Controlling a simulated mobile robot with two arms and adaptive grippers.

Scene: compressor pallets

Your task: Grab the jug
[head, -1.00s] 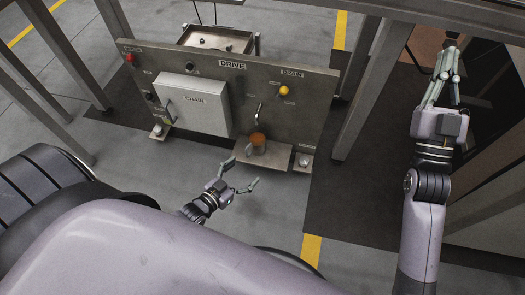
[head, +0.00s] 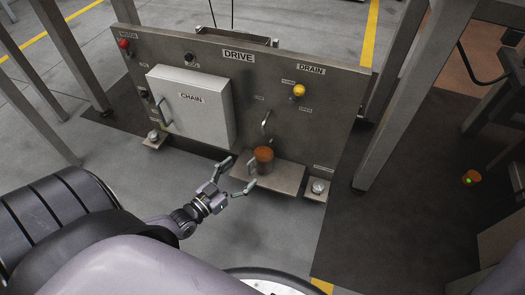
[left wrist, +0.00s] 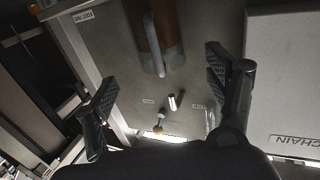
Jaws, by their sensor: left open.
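The jug (head: 264,154) is a small container with an orange-brown top and a grey handle. It stands upright on a small metal shelf (head: 283,181) below the spout on the panel. My left gripper (head: 236,176) is open and empty, just left of the jug, with its fingers pointing toward the handle. In the left wrist view the jug (left wrist: 171,40) is at the top, with its handle between the lines of the open fingers (left wrist: 158,85) and beyond them. I see no contact. My right gripper is not in view.
The metal panel (head: 215,57) stands behind the jug, with a white chain box (head: 190,105) at left and a yellow knob (head: 299,90) above right. A curved pipe (head: 266,124) hangs over the jug. A frame post (head: 392,105) stands to the right. Floor in front is free.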

